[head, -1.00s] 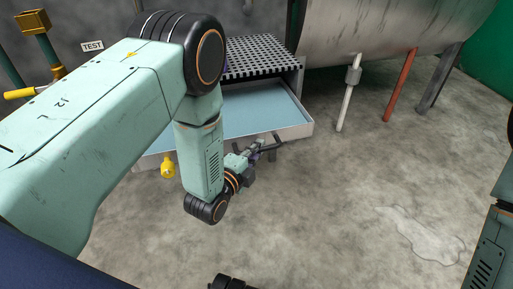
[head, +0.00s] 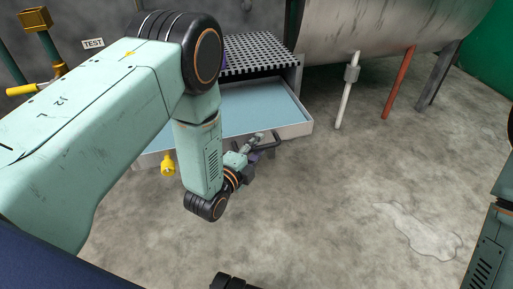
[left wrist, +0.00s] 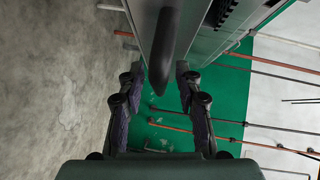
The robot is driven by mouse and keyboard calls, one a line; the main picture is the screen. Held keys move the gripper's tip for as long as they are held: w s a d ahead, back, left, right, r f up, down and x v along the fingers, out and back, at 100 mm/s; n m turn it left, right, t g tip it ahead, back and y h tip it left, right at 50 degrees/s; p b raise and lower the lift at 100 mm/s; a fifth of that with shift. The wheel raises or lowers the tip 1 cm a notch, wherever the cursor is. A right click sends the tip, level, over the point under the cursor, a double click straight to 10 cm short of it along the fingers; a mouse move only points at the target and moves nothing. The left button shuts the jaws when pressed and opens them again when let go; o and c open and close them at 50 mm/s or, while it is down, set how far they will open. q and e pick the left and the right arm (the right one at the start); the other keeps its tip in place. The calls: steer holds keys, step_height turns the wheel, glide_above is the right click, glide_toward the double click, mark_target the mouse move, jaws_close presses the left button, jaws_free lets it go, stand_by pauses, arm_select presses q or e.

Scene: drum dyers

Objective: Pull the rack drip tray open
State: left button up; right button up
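The rack drip tray (head: 296,130) is a shallow, pale grey tray with a light blue inside. In the head view it stands drawn out from under the perforated rack (head: 262,55). My left arm hides part of it. Its dark bar handle (head: 268,142) is on the front face and also shows in the left wrist view (left wrist: 166,45). My left gripper (head: 258,150) is at the handle. In the left wrist view its two fingers (left wrist: 160,92) are spread, with the handle's end between them and gaps on both sides.
A yellow fitting (head: 168,164) is left of my forearm. The concrete floor in front is clear, with a wet patch (head: 418,230) at the right.

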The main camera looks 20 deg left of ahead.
arm_select(q)
steer(key=shift+s, duration=0.1)
steer(key=v, duration=1.2)
steer(key=shift+d, duration=0.1)
steer(key=s+a+f+n+g+y+p, duration=0.1)
steer(key=s+a+f+n+g+y, duration=0.1)
steer(key=s+f+n+g, duration=0.9)
steer(key=s+a+r+n+g+y+p, duration=0.1)
steer(key=s+n+g+p, duration=0.4)
steer(key=s, duration=1)
steer(key=r+n, duration=0.1)
steer(key=n, duration=0.2)
steer(key=shift+a+r, duration=0.25)
